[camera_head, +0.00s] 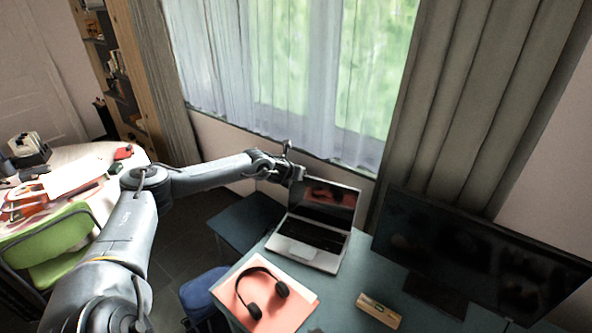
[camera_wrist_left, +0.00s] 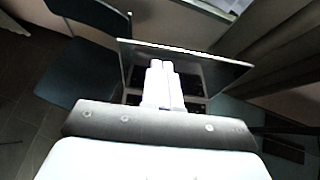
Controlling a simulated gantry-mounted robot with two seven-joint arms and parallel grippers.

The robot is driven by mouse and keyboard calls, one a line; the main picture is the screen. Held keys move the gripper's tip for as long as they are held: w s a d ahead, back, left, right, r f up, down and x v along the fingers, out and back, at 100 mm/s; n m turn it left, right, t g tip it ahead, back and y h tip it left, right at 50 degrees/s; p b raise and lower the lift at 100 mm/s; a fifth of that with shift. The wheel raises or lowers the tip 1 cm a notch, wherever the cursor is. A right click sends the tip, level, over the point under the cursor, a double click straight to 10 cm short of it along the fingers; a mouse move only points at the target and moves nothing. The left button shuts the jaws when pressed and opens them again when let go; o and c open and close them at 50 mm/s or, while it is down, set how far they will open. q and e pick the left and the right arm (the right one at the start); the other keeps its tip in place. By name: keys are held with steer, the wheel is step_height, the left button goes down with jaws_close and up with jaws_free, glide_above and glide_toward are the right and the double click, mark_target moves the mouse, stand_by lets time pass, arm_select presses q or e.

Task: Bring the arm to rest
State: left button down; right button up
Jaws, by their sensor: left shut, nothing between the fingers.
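My left arm reaches in from the left in the head view, and its gripper (camera_head: 297,174) is above the upper left corner of the open laptop (camera_head: 312,240). In the left wrist view my left gripper (camera_wrist_left: 162,66) has its two pale fingers together, with nothing between them. The laptop (camera_wrist_left: 222,72) lies behind and beneath the fingers in that view. I cannot tell the exact gap between the gripper and the laptop. My right gripper is not in view.
The teal table (camera_head: 345,290) holds black headphones (camera_head: 262,290) on orange paper, a small wooden block (camera_head: 379,310) and a dark monitor (camera_head: 470,255). A dark chair (camera_head: 240,222) and a blue stool (camera_head: 205,290) stand left of it. A cluttered white table (camera_head: 110,200) is further left.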

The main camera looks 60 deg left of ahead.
arm_select(q)
steer(key=d+f+n+h, duration=0.15)
steer(key=d+f, duration=0.35)
steer(key=d, duration=0.5)
steer(key=d+f+n+h, duration=0.1)
steer(key=d+f+n, duration=0.1)
steer(key=d+f, duration=0.55)
steer(key=d+f+n+h, duration=0.1)
steer(key=d+f, duration=0.3)
steer(key=d, duration=0.7)
steer(key=s+d+f+n+g+h, duration=0.1)
steer(key=s+d+n, duration=0.4)
steer(key=d, duration=0.5)
steer(key=s+d+f+n+g+h, duration=0.1)
steer(key=s+d+n, duration=0.45)
steer(key=d, duration=0.55)
steer(key=s+d+r+n+g+h, duration=0.1)
steer(key=s+d+r+n, duration=0.2)
steer(key=s+n, duration=0.35)
steer(key=s+d+r+n+g+h, duration=0.1)
steer(key=s+d+r+n+g, duration=0.15)
steer(key=s+n, duration=0.4)
step_height(320, 180, up, 24)
steer(key=s+m+p, duration=0.1)
steer(key=m+p, duration=0.1)
steer(key=p, duration=2.1)
steer(key=shift+s+d+t+p, duration=0.15)
steer(key=shift+d+t+p, duration=0.05)
steer(key=shift+t+p, duration=0.2)
